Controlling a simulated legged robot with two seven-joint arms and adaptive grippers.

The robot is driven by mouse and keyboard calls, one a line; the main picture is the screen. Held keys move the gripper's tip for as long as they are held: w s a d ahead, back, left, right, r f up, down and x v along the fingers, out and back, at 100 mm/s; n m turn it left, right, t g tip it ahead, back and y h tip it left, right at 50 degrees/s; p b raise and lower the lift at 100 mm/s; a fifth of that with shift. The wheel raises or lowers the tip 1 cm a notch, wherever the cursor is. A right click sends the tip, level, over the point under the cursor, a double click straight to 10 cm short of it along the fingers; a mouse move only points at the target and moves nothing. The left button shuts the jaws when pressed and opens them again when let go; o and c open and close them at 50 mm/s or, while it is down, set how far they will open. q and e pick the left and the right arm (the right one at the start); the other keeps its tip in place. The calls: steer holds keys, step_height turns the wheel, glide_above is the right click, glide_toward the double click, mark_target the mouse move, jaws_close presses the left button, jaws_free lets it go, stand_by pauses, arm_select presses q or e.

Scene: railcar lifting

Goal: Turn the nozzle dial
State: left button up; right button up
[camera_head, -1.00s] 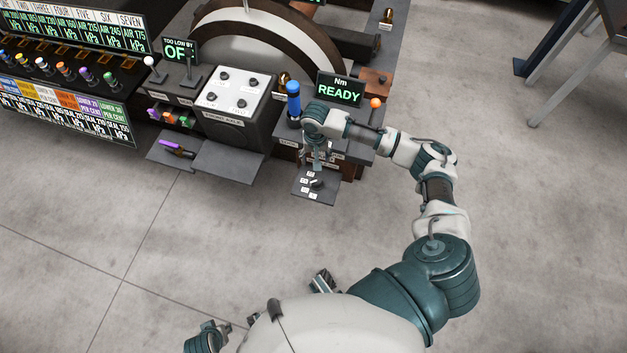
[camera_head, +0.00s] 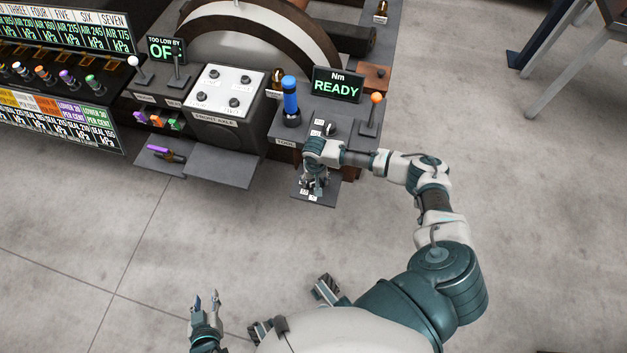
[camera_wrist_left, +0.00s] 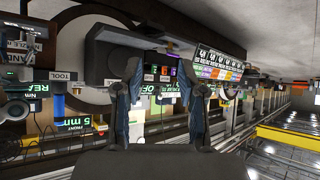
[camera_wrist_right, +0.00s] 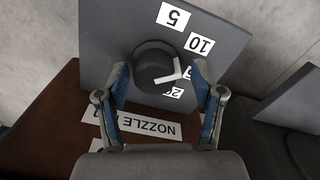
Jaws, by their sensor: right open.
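The nozzle dial (camera_wrist_right: 152,66) is a round black knob with a white pointer on a dark plate (camera_wrist_right: 225,42). White labels "5" and "10" and a partly covered one lie around it. My right gripper (camera_wrist_right: 160,72) is open, with one finger on each side of the dial in the right wrist view; I cannot tell whether they touch it. In the head view my right gripper (camera_head: 313,186) is over the small plate and largely hides the dial. My left gripper (camera_head: 206,298) is open and empty, low in the head view, away from the console; its spread fingers show in the left wrist view (camera_wrist_left: 165,78).
A "NOZZLE" label (camera_wrist_right: 145,124) lies on the brown surface. Above the plate stand a blue-handled lever (camera_head: 290,96), a "READY" display (camera_head: 337,86), an orange-knobbed lever (camera_head: 375,100) and another knob (camera_head: 329,128). A bare shelf (camera_head: 222,168) projects to the left. Floor in front is open.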

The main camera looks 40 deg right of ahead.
steer(key=shift+d+f, duration=0.2)
steer(key=shift+d, duration=0.3)
steer(key=shift+c, duration=0.6)
steer(key=c, duration=0.4)
steer(key=shift+a, duration=0.25)
steer(key=c, duration=0.6)
arm_select(q)
steer(key=shift+w+d+r, duration=0.1)
steer(key=shift+w+d, duration=0.15)
arm_select(e)
steer(key=shift+a, duration=0.1)
